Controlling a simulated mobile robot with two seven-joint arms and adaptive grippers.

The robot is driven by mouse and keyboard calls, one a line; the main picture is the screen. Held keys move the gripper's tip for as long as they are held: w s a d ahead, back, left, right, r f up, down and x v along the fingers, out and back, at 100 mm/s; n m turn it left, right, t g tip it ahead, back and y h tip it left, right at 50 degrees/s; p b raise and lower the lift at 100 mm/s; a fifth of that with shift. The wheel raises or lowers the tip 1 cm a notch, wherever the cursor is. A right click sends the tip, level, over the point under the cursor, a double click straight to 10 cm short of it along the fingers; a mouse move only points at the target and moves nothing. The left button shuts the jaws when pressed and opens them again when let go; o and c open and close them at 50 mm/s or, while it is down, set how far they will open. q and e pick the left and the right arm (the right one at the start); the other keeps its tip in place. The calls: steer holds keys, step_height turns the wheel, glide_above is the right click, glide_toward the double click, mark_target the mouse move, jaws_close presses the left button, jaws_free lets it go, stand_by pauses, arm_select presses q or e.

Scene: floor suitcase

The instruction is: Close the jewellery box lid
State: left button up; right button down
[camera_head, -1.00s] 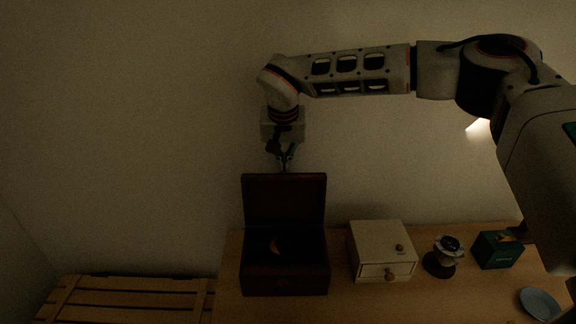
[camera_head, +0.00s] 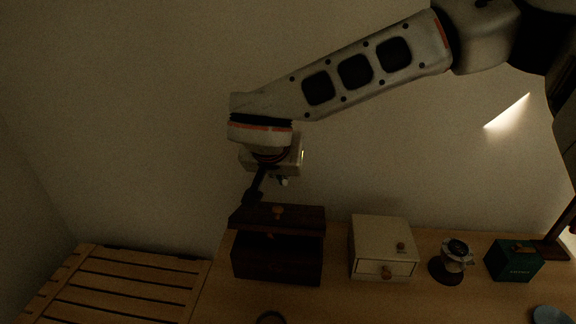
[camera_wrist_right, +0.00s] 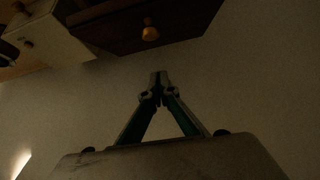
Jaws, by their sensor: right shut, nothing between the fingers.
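The dark wooden jewellery box (camera_head: 277,260) stands on the wooden table. Its lid (camera_head: 300,217) is tilted forward over the box, partly lowered, with a dark gap between lid and box front. A small round knob (camera_head: 278,211) is on the lid. My right gripper (camera_head: 251,196) is shut and empty, at the lid's rear left; whether it touches the lid is unclear. In the right wrist view, the closed fingertips (camera_wrist_right: 159,78) lie below the dark lid (camera_wrist_right: 120,22) and its knob (camera_wrist_right: 150,33), apart from them in the picture. My left gripper is not in view.
A cream drawer box (camera_head: 381,243) stands right of the jewellery box. Further right are a grinder-like item (camera_head: 453,258), a green box (camera_head: 513,260) and a blue dish (camera_head: 551,315). A slatted bench (camera_head: 120,285) is at left. A wall rises behind.

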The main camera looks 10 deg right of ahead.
mark_target(278, 213)
steer(key=s+f, duration=0.1)
steer(key=s+a+f+b, duration=0.1)
steer(key=s, duration=0.1)
steer(key=s+f, duration=0.1)
steer(key=shift+s+a+f+b, duration=0.1)
steer(key=shift+s+a+b, duration=0.1)
steer(key=shift+s+b, duration=0.15)
steer(key=s+f+b, duration=0.1)
steer(key=f, duration=0.1)
steer(key=s+f+b, duration=0.1)
steer(key=s+a+f+b, duration=0.1)
steer(key=s+f, duration=0.1)
steer(key=shift+s+a+f, duration=0.1)
steer(key=shift+f, duration=0.2)
steer(key=shift+s+f+t+h+b, duration=0.15)
steer(key=shift+s+f+t+b, duration=0.3)
steer(key=shift+f+b, duration=0.2)
steer(key=shift+s+f+t+h+b, duration=0.15)
steer(key=shift+s+f+t+b, duration=0.2)
steer(key=shift+s+f+b, duration=0.2)
steer(key=shift+w+f, duration=0.1)
steer(key=v, duration=1.3)
steer(key=shift+w+r, duration=0.3)
steer(key=shift+w, duration=0.05)
